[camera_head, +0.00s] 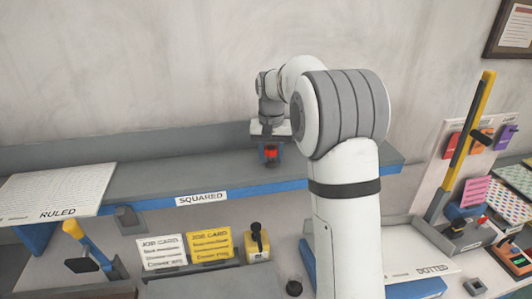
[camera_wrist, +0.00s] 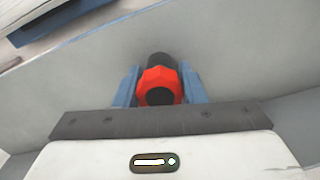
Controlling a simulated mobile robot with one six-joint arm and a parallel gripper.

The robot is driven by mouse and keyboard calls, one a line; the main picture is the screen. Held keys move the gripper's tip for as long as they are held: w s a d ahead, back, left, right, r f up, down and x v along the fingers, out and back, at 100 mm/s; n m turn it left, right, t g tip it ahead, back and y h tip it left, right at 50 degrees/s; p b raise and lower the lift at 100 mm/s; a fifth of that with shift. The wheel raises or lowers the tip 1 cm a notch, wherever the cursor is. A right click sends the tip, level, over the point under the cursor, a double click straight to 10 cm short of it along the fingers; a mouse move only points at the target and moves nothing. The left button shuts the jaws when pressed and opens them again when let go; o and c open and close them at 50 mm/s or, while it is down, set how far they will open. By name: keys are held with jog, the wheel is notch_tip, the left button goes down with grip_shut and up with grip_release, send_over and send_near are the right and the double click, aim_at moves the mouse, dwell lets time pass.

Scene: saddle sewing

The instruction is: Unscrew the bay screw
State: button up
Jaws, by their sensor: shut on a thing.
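The bay screw has a red faceted head with a dark round centre (camera_wrist: 160,82); a dark part shows behind it against the grey surface. My gripper (camera_wrist: 160,88) is shut on the red head, with one blue finger on each side of it. In the head view my gripper (camera_head: 270,155) is over the grey shelf marked SQUARED (camera_head: 160,178), and the red head (camera_head: 270,152) shows between its fingers. The far side of the screw is hidden.
A RULED board (camera_head: 60,187) lies at the left end of the shelf. Job cards (camera_head: 162,252) and a small yellow lever block (camera_head: 257,243) stand below the shelf.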

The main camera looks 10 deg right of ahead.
jog(key=shift+n, duration=0.4)
jog(key=n, duration=0.3)
dwell(0.3)
jog(key=n, duration=0.3)
jog(key=shift+p, duration=0.4)
jog(key=shift+f+n, duration=0.1)
jog(key=shift+n, duration=1.7)
